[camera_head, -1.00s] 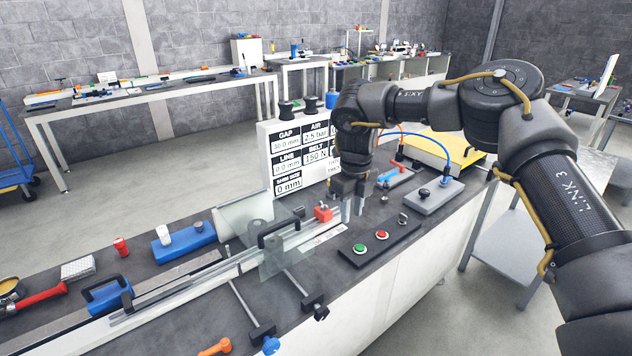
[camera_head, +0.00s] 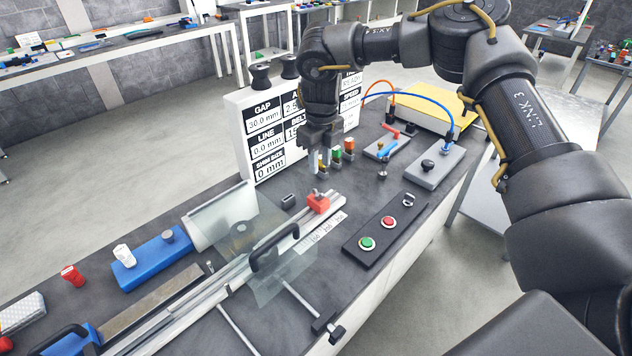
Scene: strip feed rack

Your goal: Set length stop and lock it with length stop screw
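The length stop is a small red block (camera_head: 318,204) on the far right end of the pale metal rail (camera_head: 205,292). A small grey piece, which looks like the length stop screw (camera_head: 319,192), sits on top of it. My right gripper (camera_head: 320,169) points down just above and behind the stop in the picture, apart from it. Its two fingers show a narrow gap with nothing visible between them. My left gripper is not in view.
A clear guard with a black handle (camera_head: 274,247) covers the rail left of the stop. A panel with green and red buttons (camera_head: 355,248) lies to the right. Small coloured lamps (camera_head: 349,146) stand close beside my gripper. A white display board (camera_head: 236,125) stands behind.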

